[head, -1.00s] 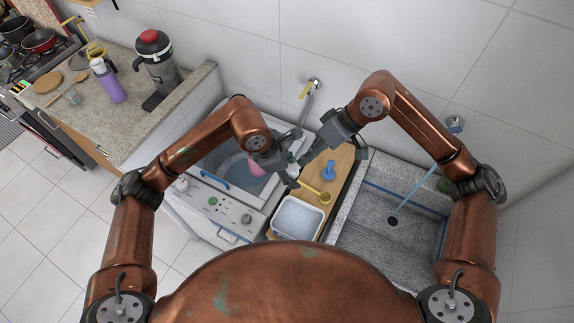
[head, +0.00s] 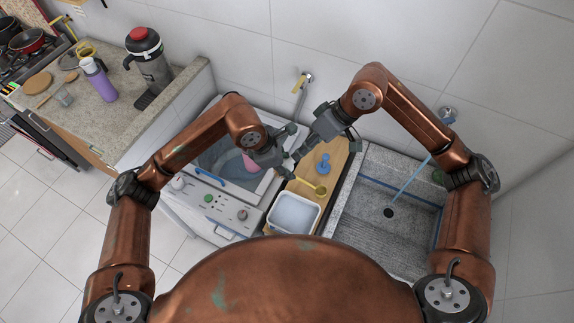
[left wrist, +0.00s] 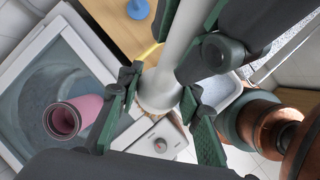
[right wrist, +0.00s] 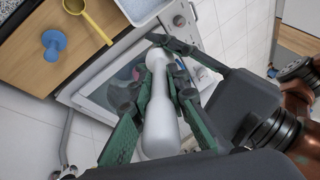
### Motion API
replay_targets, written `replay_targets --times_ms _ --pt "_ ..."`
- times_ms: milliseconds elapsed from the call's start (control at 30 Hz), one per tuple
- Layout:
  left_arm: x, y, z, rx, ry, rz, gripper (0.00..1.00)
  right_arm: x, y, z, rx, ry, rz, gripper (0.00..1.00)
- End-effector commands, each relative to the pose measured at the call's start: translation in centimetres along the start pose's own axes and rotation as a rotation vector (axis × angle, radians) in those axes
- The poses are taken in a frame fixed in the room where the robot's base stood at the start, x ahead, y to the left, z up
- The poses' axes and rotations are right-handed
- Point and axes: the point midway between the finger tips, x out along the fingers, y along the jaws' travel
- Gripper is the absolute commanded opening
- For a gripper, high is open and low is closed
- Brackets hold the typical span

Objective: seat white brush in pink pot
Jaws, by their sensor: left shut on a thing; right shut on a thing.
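The white brush (left wrist: 183,40) is held between both grippers, and it also shows in the right wrist view (right wrist: 160,135). My left gripper (left wrist: 160,100) is shut on it near its wide white end. My right gripper (right wrist: 160,105) is shut on it further along. In the head view my left gripper (head: 284,160) and right gripper (head: 302,150) are close together and largely hide the brush. In the head view the pot (head: 251,163) is partly hidden by my left gripper.
The washing machine (head: 220,208) stands below my left arm. A wooden board (head: 335,158) beside it carries a blue stand-like piece (head: 323,165), a yellow ladle (head: 318,190) and a white tub (head: 293,214). The stone sink (head: 400,235) is on the right.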

Motion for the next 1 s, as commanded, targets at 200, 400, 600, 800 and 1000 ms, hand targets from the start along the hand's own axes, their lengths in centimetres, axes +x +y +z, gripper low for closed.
replay_targets --times_ms 200,400,600,800,1000 --pt "0.0 0.1 0.0 -0.001 0.000 0.003 0.08 0.0 -0.1 0.1 -0.001 -0.003 -0.002 0.26" --pt "0.0 0.1 0.0 -0.001 0.000 0.002 0.08 0.0 -0.1 0.1 0.000 -0.002 -0.002 0.35" --pt "0.0 0.1 0.0 -0.001 0.000 0.002 0.08 0.0 0.0 0.1 0.000 -0.002 -0.001 0.35" --pt "0.0 0.1 0.0 0.000 0.000 0.002 0.08 -1.9 0.0 0.0 0.000 0.000 0.001 0.35" --pt "0.0 0.1 0.0 0.000 0.000 0.002 0.08 -6.0 0.1 0.0 0.000 0.000 0.003 0.35"
